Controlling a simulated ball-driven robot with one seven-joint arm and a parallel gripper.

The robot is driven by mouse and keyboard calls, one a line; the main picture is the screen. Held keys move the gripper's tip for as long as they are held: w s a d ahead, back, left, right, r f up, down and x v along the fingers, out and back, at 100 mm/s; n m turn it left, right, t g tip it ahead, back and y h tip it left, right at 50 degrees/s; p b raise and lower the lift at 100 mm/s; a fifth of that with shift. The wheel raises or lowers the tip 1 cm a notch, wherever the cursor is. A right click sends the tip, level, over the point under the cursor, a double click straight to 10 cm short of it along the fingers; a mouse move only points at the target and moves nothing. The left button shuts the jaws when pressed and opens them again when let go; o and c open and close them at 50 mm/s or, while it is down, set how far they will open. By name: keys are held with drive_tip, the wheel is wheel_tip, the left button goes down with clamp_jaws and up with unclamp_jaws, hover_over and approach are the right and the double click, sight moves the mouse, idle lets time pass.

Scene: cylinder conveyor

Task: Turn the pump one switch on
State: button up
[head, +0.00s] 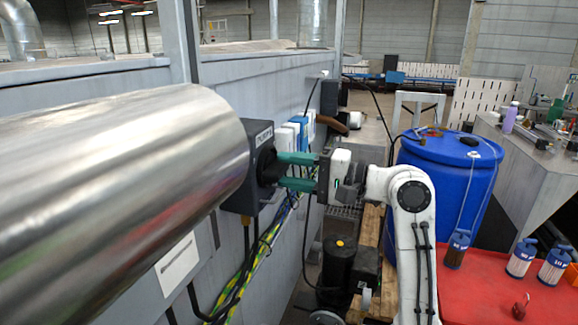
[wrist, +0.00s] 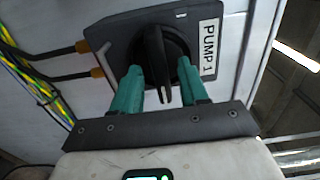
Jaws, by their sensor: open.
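The pump one switch is a dark grey box with a black rotary knob (wrist: 158,62) and a white label reading "PUMP 1" (wrist: 208,52) in the wrist view. In the head view the switch box (head: 240,150) is fixed to the grey wall panel, partly hidden behind the metal cylinder. My gripper (wrist: 160,82) has two green fingers, one on each side of the knob's handle, with visible gaps. It also shows in the head view (head: 281,172), reaching the front of the switch from the right. The fingers are open, and I cannot tell whether either touches the knob.
A large shiny metal cylinder (head: 110,190) fills the left foreground, close to the switch. Cables (head: 262,250) run along the wall below. A blue barrel (head: 450,175) stands right of my arm, and a red surface with several bottles (head: 490,285) lies at front right.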

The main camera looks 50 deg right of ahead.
drive_tip(key=shift+w+a, duration=0.1)
drive_tip(key=shift+w, duration=0.25)
drive_tip(key=shift+c, duration=0.2)
clamp_jaws()
